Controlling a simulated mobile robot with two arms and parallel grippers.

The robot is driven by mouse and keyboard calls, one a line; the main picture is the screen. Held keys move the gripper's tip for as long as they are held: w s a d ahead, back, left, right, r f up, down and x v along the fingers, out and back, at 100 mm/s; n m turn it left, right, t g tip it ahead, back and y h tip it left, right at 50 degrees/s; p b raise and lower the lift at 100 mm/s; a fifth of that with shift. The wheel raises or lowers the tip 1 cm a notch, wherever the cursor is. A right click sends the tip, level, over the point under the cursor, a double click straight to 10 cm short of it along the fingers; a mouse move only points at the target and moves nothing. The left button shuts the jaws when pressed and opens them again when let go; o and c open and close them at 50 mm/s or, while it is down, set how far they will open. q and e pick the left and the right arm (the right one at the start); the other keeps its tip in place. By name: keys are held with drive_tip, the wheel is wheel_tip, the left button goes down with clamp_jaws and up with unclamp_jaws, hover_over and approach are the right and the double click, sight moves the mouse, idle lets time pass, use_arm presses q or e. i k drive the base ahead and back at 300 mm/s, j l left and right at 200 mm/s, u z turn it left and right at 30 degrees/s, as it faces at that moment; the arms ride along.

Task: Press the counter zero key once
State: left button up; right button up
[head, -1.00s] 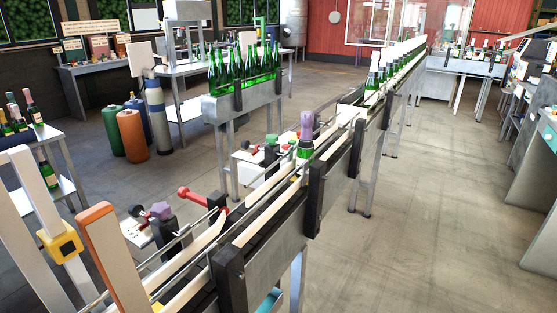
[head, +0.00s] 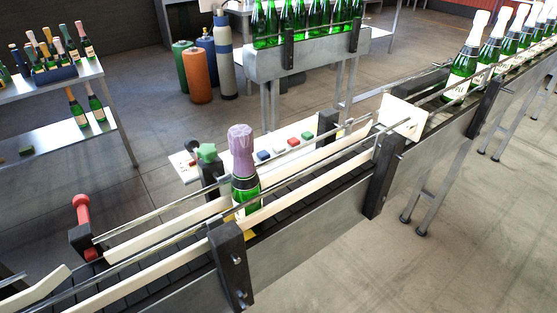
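A white key panel (head: 236,158) stands behind the conveyor, just beyond the foiled bottle. It carries a blue key (head: 264,155), a pale key (head: 279,149), a red key (head: 293,142) and a green key (head: 307,135) in a slanting row. I cannot read any labels, so I cannot tell which is the counter zero key. The left part of the panel is partly hidden by the bottle and a dark post. Neither of my grippers is in view.
A green bottle with purple foil (head: 241,160) stands upright on the conveyor (head: 152,285), in front of the panel. A green star knob (head: 207,153) and red handle (head: 82,210) stick up along the far rail. A white plate (head: 402,117) stands farther right, before more bottles.

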sight(263, 155)
drive_tip(key=i+l+u, duration=0.15)
drive_tip(key=l, duration=0.2)
drive_tip(key=i+l+u, duration=0.35)
drive_tip(key=l, duration=0.4)
drive_tip(key=i+l+u, duration=0.15)
drive_tip(key=l, duration=0.25)
drive_tip(key=i, duration=0.1)
